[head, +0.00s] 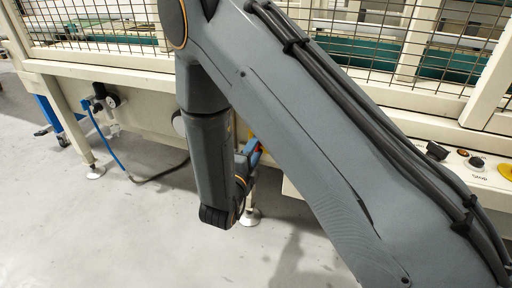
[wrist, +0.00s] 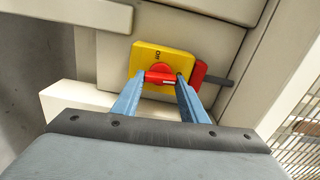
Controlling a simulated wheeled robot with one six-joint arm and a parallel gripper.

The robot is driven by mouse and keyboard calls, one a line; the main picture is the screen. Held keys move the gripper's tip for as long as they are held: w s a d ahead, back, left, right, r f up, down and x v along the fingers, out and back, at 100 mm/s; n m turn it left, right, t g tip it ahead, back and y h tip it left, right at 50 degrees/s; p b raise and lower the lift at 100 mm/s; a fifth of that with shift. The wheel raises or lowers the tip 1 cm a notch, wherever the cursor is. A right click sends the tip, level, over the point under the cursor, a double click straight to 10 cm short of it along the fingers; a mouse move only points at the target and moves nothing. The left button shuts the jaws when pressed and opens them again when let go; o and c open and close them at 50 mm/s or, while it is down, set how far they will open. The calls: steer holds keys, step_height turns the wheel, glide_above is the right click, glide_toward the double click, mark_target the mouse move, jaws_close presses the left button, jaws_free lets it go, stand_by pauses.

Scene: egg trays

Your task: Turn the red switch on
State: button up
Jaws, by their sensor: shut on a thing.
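The red switch (wrist: 160,70) is a rotary knob on a yellow plate (wrist: 178,57) fixed to the cream machine frame, seen in the wrist view. The handle lies crosswise between the fingertips. In the head view my arm hides the switch and most of the gripper; only a bit of blue finger (head: 252,147) shows.
A red block (wrist: 199,74) with a dark rod sits right beside the yellow plate. Cream frame beams and wire mesh (wrist: 300,135) stand close at the right. In the head view a control panel with knobs (head: 477,163) is at the right, and grey floor is clear at lower left.

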steer(key=shift+d+m, duration=0.1)
steer(key=shift+m, duration=0.4)
steer(key=o, duration=1)
steer(key=shift+o, duration=0.2)
steer(key=shift+s, duration=0.1)
steer(key=p+v, duration=0.2)
steer(key=v, duration=0.5)
steer(key=shift+s, duration=0.3)
